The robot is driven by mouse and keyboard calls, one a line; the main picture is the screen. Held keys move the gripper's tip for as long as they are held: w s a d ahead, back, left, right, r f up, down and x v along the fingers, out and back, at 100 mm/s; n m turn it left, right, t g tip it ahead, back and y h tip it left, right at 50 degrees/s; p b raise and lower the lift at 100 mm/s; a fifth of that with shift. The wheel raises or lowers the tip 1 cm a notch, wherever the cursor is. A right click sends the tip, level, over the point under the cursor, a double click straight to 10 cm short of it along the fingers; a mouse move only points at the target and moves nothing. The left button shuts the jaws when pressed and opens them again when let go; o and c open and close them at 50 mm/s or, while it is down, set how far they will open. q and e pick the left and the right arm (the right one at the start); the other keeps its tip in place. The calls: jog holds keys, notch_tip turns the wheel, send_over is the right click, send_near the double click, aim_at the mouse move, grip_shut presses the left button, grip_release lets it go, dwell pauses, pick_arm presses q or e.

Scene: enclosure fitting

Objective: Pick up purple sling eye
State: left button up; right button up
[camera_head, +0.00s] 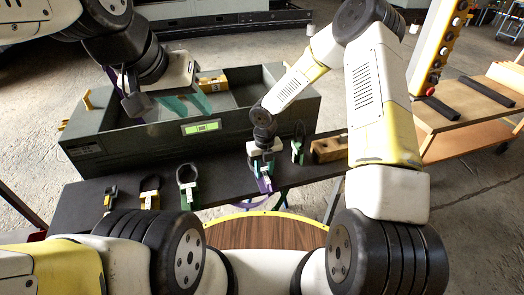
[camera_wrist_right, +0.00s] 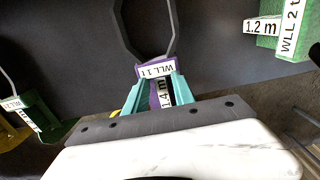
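The purple sling eye (camera_head: 265,184) stands at the front part of the dark bench, with my right gripper (camera_head: 263,155) right over it. In the right wrist view, its purple body (camera_wrist_right: 155,95) with white labels "WLL 1 t" and "1.4 m" lies between the teal fingers of my right gripper (camera_wrist_right: 158,90). The fingers flank it closely; a dark strip shows beside the right finger, and I cannot tell whether both press on it. Its dark loop extends beyond the fingertips. My left gripper (camera_head: 187,104) is over the grey-green enclosure, teal fingers apart, apparently empty.
Several other sling eyes stand in a row, including a green one (camera_head: 188,186) to the left and another green one (camera_head: 298,145) close to the right. A wooden block (camera_head: 328,148) lies further right.

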aim_at(265, 172)
grip_shut()
jog(key=shift+r, duration=0.6)
notch_tip(265, 172, up, 2)
jog(key=shift+r, duration=0.1)
jog(key=shift+s+a+r, duration=0.1)
jog(key=shift+s+r, duration=0.05)
jog(key=shift+s, duration=0.55)
jog(key=s+a+r, duration=0.1)
jog(key=s+a, duration=0.2)
jog(key=s, duration=1.1)
jog(key=shift+s+r, duration=0.15)
jog(key=shift+s, duration=0.05)
